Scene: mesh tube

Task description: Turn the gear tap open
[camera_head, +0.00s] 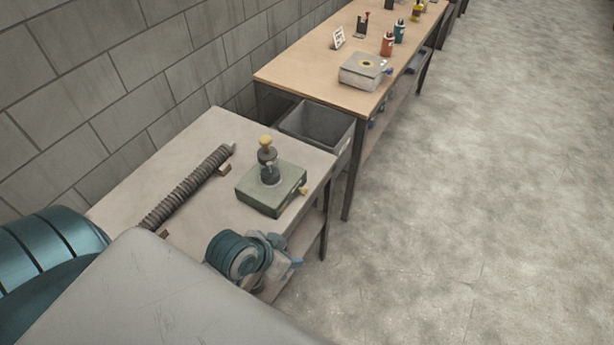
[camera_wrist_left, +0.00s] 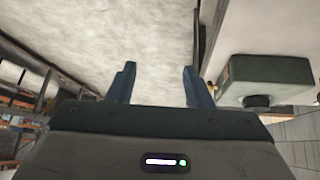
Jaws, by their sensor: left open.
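A green-grey box (camera_head: 270,191) stands on the near light-topped table. A dark round post with a yellow knob (camera_head: 265,143) rises from its top, and a small yellow tap-like part (camera_head: 303,190) sticks out of its right side. I cannot tell which of these is the gear tap. The box also shows at the right of the left wrist view (camera_wrist_left: 272,72), with the small yellow part (camera_wrist_left: 225,74) at its left edge. My left gripper (camera_head: 296,264) is in front of the box near the table's right edge, apart from it. Its two blue fingers (camera_wrist_left: 161,82) are open and empty.
A ribbed grey tube (camera_head: 187,188) lies on brown supports along the left of the near table (camera_head: 213,128). A grey bin (camera_head: 318,126) stands behind it. A wooden bench (camera_head: 325,55) beyond holds a pale box (camera_head: 364,70) and bottles. The floor (camera_head: 480,200) at right is clear.

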